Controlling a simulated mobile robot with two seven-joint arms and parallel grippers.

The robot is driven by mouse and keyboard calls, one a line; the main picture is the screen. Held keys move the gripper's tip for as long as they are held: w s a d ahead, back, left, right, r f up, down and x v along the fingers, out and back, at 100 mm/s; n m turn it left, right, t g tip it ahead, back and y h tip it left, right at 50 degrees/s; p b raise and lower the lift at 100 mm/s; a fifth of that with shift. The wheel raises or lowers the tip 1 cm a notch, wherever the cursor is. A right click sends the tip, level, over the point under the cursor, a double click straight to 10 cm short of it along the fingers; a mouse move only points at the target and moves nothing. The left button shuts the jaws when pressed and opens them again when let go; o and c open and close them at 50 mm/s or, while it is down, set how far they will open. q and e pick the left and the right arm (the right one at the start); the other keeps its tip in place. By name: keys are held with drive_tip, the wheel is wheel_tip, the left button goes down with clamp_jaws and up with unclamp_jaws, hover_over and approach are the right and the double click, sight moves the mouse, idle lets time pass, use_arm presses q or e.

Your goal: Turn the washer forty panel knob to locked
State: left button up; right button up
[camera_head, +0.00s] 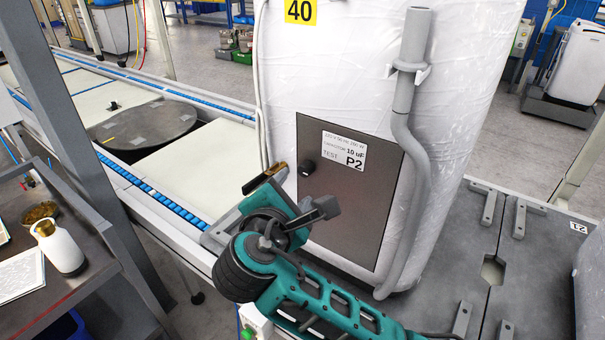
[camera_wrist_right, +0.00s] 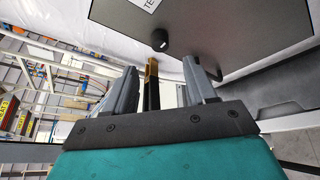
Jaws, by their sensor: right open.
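The washer (camera_head: 345,75), wrapped in white plastic film, has a yellow 40 label (camera_head: 300,11). Its grey-brown panel (camera_head: 340,215) carries a white P2 label and a small round black knob (camera_head: 307,168) on the upper left. The knob (camera_wrist_right: 160,40) is also in the right wrist view, beyond the fingertips and apart from them. My right gripper (camera_head: 270,182) is open, left of the knob in the head view. A black-and-orange piece (camera_wrist_right: 151,85) shows between its fingers; I cannot tell what it belongs to. The knob's setting is too small to read. My left gripper is out of view.
A grey hose (camera_head: 418,150) runs down the washer right of the panel. A conveyor with blue edges (camera_head: 165,202) lies left. A bench (camera_head: 100,250) with a white bottle (camera_head: 57,246) and a grey post (camera_head: 70,120) stand at the near left.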

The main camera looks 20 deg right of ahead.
sight(304, 173)
drive_tip(key=x, duration=0.8)
drive_tip(key=shift+w+d+b, duration=0.15)
drive_tip(key=shift+b, duration=0.15)
clamp_jaws()
